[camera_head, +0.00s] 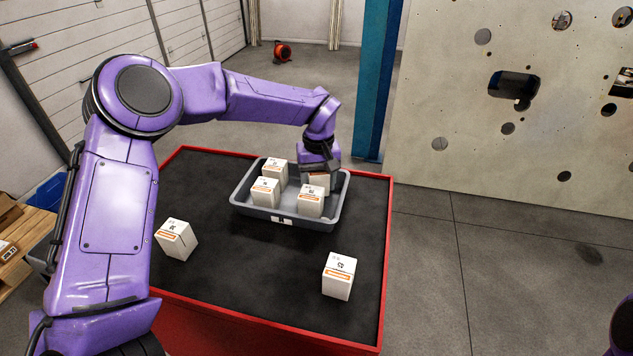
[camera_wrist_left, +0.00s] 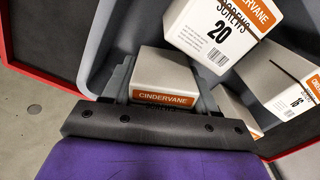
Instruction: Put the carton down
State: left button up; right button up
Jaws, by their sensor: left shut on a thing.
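The carton (camera_head: 320,182) is white with an orange label and sits inside the grey tray (camera_head: 282,224), at its back right. My left gripper (camera_head: 319,168) reaches down over it and is shut on it. In the left wrist view the carton (camera_wrist_left: 165,66) shows the words Cindervane and screws between the fingers, close to the tray wall (camera_wrist_left: 98,45). Its lower part is hidden, so I cannot tell whether it touches the tray floor. My right gripper is out of view.
Three other cartons stand in the tray: back left (camera_head: 274,168), front left (camera_head: 265,191) and front right (camera_head: 311,201). Two more cartons stand on the black table top (camera_head: 260,275), at left (camera_head: 176,240) and right (camera_head: 339,276). The table has a red rim (camera_head: 388,235).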

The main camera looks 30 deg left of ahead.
pick_arm(q)
jog(key=shift+w+f, duration=0.1)
jog(key=shift+f, duration=0.3)
jog(key=o, duration=1.1)
jog(key=shift+f, duration=0.15)
notch_tip(320, 180, up, 12)
jog(key=shift+r+b, duration=0.2)
jog(key=shift+b, duration=0.15)
